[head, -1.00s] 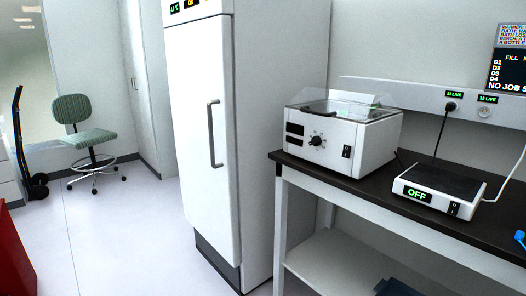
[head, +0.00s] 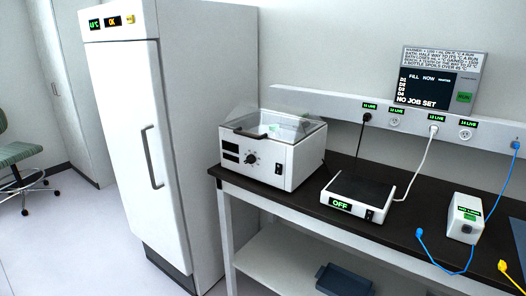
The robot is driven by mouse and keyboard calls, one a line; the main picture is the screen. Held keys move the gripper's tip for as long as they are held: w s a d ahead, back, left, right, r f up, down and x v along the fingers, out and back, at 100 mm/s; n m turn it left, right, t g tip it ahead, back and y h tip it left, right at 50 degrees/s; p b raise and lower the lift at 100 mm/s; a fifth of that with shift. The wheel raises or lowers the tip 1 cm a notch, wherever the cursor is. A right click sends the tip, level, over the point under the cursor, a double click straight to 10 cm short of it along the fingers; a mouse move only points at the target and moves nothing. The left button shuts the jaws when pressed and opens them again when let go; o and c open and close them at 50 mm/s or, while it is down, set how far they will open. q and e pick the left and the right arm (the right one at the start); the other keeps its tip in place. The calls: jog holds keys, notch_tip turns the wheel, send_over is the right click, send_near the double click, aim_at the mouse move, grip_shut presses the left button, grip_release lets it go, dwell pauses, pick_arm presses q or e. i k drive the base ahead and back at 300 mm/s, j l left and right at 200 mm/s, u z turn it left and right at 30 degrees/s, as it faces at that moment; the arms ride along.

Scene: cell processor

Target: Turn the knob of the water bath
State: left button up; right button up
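The water bath (head: 284,163) is a white box with a clear lid, standing at the left end of the dark bench. Its round black knob (head: 251,158) is on the front panel, with two dark displays to the left of it and a black switch (head: 280,168) to the right. The lid looks closed, with a dark handle at its front. Neither of my grippers is in the head view.
A hot plate reading OFF (head: 358,194) sits right of the bath on the bench (head: 303,202). A small white box (head: 466,217) with blue and yellow cables is further right. A tall white fridge (head: 143,140) stands left. A blue-grey tray (head: 345,281) lies on the lower shelf.

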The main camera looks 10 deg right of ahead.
aim_at(251, 159)
jog(key=i+z, duration=0.25)
jog(key=i, duration=0.3)
jog(key=i+j+z, duration=0.2)
jog(key=i, duration=0.35)
